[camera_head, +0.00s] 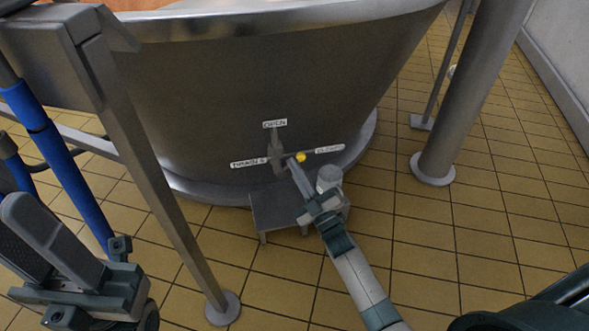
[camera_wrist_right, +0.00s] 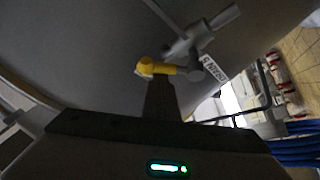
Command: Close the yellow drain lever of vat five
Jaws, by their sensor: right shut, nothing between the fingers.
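The large grey metal vat (camera_head: 240,80) has a drain valve (camera_head: 278,150) low on its wall. Labels read OPEN (camera_head: 274,124) above the valve, DRAIN 5 (camera_head: 250,162) to its left and apparently CLOSED (camera_head: 322,149) to its right. The yellow lever end (camera_head: 301,157) shows right of the valve, near the right label. My right gripper (camera_head: 291,161) is shut and empty, its tips beside the lever. In the right wrist view the yellow lever (camera_wrist_right: 155,67) is just beyond the fingertips (camera_wrist_right: 158,82); contact is unclear.
A small grey metal step (camera_head: 270,213) stands below the valve, partly behind my right gripper. A metal leg (camera_head: 150,170) rises at left, and a thick post (camera_head: 470,95) stands at right. Blue pipes (camera_head: 70,185) run at far left. Tiled floor (camera_head: 480,230) is clear at right.

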